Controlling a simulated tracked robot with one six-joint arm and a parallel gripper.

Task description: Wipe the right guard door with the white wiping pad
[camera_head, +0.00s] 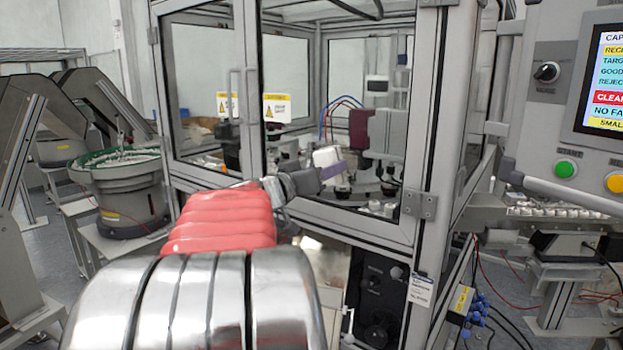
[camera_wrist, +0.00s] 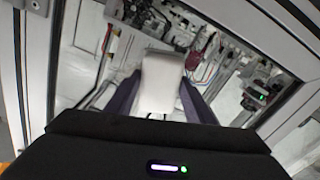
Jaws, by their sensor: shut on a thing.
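The right guard door (camera_head: 301,135) is a clear pane in a grey metal frame, closed on the front of the machine in the head view. I cannot tell whether the pad touches the pane.
The left guard door (camera_head: 200,75) is beside it, with vertical handles near the seam. A yellow and white warning label (camera_head: 277,107) is on the right door. A control panel (camera_head: 575,110) juts out at the right. A bowl feeder (camera_head: 125,185) stands at the left.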

